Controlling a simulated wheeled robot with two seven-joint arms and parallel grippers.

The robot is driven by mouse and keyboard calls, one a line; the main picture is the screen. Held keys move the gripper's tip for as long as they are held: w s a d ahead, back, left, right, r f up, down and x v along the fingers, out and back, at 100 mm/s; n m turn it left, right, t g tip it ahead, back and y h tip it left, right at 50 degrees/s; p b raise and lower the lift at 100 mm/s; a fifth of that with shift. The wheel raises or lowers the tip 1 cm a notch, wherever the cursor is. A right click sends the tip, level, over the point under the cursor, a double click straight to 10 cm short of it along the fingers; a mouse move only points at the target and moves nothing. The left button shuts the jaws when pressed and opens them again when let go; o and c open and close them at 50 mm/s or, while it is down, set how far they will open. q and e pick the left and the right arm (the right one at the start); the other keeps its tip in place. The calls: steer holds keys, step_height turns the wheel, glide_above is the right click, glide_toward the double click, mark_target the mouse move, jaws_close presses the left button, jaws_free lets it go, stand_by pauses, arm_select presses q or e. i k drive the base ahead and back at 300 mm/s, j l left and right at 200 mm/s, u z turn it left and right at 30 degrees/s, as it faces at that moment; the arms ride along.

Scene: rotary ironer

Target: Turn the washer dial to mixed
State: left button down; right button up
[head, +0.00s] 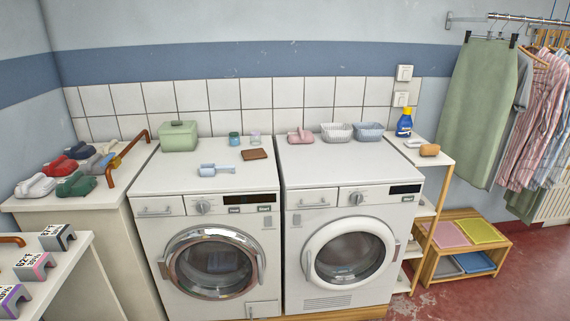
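Two white front-loading machines stand side by side in the head view. The left machine (154,240) has a chrome door ring, a drawer, a small flap at its lower right and a round dial (203,207) left of a dark display. It looks like the washer. The right machine (298,248) has a white door ring, a grille low on its front and a similar dial (356,198). Both doors are shut. The dial markings are too small to read, so I cannot tell either setting. Neither of my grippers is in view.
A blue-handled brush (217,170), a brown block (254,154) and a green box (178,136) lie on the left machine's top. Baskets (336,132) stand on the right one. Counters (110,196) flank the left side, a shelf (432,158) the right. Both machine fronts look unobstructed.

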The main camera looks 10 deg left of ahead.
mark_target(203, 207)
steer(key=l+u, duration=0.1)
steer(key=u, duration=0.3)
steer(key=i+l+u, duration=0.1)
steer(key=u, duration=0.35)
steer(key=i+l+u, duration=0.1)
steer(key=l+u, duration=0.2)
steer(key=l, duration=0.75)
steer(key=l+u, duration=0.3)
steer(key=l, duration=0.75)
steer(key=i+l, duration=0.15)
steer(key=i, duration=0.3)
steer(key=i+l, duration=0.1)
steer(key=i, duration=0.35)
